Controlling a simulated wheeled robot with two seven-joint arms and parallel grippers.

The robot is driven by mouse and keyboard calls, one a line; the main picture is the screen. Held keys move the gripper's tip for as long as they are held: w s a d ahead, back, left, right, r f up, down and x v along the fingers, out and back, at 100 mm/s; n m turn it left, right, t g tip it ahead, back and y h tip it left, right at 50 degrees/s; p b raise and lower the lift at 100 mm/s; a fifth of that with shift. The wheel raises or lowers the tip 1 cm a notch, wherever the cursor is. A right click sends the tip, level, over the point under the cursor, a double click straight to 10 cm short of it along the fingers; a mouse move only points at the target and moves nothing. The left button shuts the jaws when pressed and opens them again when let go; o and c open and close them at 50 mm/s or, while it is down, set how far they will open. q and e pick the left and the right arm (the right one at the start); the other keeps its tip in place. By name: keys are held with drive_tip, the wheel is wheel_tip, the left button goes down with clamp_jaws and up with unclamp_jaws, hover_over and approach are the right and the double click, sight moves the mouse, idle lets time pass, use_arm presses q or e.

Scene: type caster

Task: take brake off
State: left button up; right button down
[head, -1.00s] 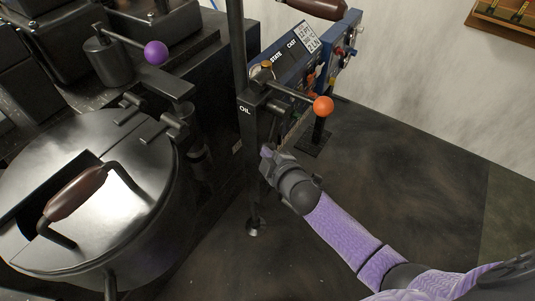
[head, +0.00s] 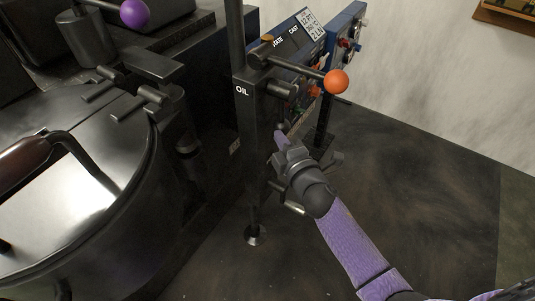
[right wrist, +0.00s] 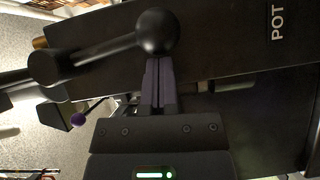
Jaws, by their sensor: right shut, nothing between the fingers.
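My right gripper (head: 281,139) is beside the black post marked OIL, below the lever with the orange ball (head: 337,81). Its purple fingers are shut with nothing between them, as the right wrist view shows (right wrist: 160,75). There, a black lever with a round black knob (right wrist: 157,32) is right at the fingertips; I cannot tell whether they touch. No part is labelled as a brake, and I cannot tell which lever is the brake. My left gripper is out of view.
A round pot with a shiny lid (head: 95,215) and brown handle stands at the left. A purple-ball lever (head: 134,13) is at the top left. A blue control panel (head: 345,35) stands behind the post. Dark floor (head: 420,190) is clear at the right.

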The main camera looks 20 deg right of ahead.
sight(289, 130)
drive_tip(key=w+d+n+t+b, duration=0.1)
drive_tip(key=b, duration=0.1)
drive_tip(key=d+f+n+b, duration=0.1)
drive_tip(key=b, duration=0.1)
drive_tip(key=shift+w+d+n+t, duration=0.15)
drive_tip(key=shift+w+n+t, duration=0.15)
drive_tip(key=shift+w+t, duration=0.1)
drive_tip(key=shift+w+d+r+b, duration=0.15)
drive_tip(key=shift+d+r+b, duration=0.05)
drive_tip(key=shift+b, duration=0.4)
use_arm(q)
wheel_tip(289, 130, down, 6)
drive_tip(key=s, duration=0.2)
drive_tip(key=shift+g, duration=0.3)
use_arm(e)
drive_tip(key=shift+d+r+n+y, duration=0.1)
drive_tip(key=shift+n+y, duration=0.2)
drive_tip(key=shift+n, duration=0.1)
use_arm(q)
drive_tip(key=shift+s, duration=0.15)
use_arm(e)
drive_tip(key=shift+w, duration=0.1)
